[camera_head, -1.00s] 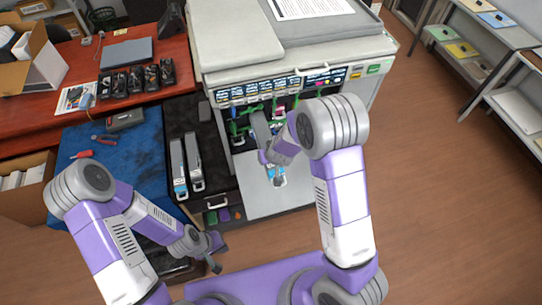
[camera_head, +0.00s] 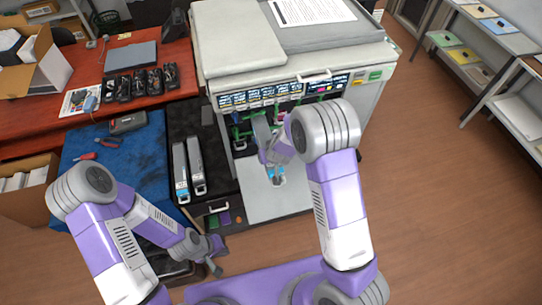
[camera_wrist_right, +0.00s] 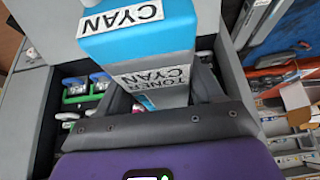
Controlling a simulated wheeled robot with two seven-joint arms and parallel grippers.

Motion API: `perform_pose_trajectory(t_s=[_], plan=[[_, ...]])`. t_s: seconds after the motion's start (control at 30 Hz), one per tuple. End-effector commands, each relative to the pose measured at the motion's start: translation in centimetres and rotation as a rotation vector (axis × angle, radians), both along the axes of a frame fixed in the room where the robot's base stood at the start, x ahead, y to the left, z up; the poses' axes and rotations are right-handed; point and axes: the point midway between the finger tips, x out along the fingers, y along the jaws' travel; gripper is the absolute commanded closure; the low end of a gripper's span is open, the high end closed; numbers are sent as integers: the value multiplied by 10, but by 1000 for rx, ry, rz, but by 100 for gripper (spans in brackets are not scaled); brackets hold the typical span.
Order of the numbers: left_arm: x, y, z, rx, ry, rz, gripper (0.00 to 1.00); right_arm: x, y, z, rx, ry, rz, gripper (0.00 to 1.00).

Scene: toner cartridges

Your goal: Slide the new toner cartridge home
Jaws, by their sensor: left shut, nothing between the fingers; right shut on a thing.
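My right gripper (camera_head: 268,158) is shut on the cyan toner cartridge (camera_head: 276,178) in front of the printer's (camera_head: 285,95) open cartridge bay (camera_head: 240,125). Its arm hides much of the cartridge and the slot. In the right wrist view the cartridge (camera_wrist_right: 150,60) has a blue end and two "CYAN" labels, and the dark gripper body (camera_wrist_right: 165,125) sits below it. I cannot tell how deep the cartridge sits. My left gripper (camera_head: 214,258) is shut and empty, low in front of the cabinet, away from the printer.
A light grey open door (camera_head: 290,203) lies below the bay. Two grey cartridges, one at left (camera_head: 180,168) and one at right (camera_head: 196,165), lie on a black surface left of the printer. A blue mat (camera_head: 140,160) holds tools. Floor to the right (camera_head: 430,200) is clear.

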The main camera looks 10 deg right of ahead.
Motion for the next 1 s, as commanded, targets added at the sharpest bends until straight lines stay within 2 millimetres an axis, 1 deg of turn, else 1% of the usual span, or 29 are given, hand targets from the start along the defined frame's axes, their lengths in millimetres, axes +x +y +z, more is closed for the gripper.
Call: perform_pose_trajectory(t_s=[0.03, 0.7, 1.0], plan=[[0, 0, 2, 0, 0, 0, 100, 4, 0, 2, -1, -6, 0, 100], [0, 0, 12, 0, 0, 0, 100, 32, 1, 2, -1, -6, 0, 100], [0, 0, 13, 0, 0, 0, 100, 36, 1, 2, 0, -5, 0, 100]])
